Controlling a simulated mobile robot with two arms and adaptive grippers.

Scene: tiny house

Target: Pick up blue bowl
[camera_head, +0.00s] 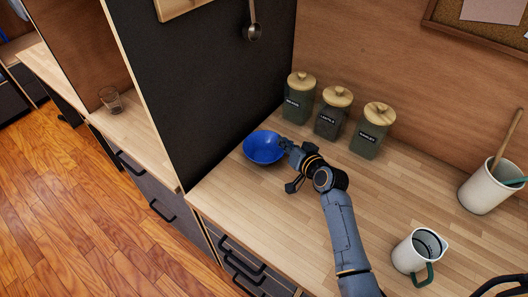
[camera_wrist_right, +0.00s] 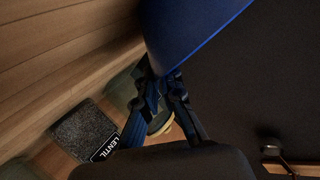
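The blue bowl (camera_head: 263,148) is at the left end of the wooden counter, beside the dark side panel. My right gripper (camera_head: 287,147) is at the bowl's right rim. In the right wrist view the bowl (camera_wrist_right: 190,28) fills the top, and the fingers (camera_wrist_right: 164,85) close in on its edge, apparently shut on it. The fingertips are dark and partly hidden against the bowl. I cannot tell whether the bowl rests on the counter or is slightly above it.
Several green canisters with wooden lids (camera_head: 336,112) stand behind the gripper, close to the bowl. A white pitcher (camera_head: 408,256) and a utensil crock (camera_head: 484,190) are at the right. A ladle (camera_head: 252,30) hangs on the dark panel (camera_head: 215,80). The counter's middle is clear.

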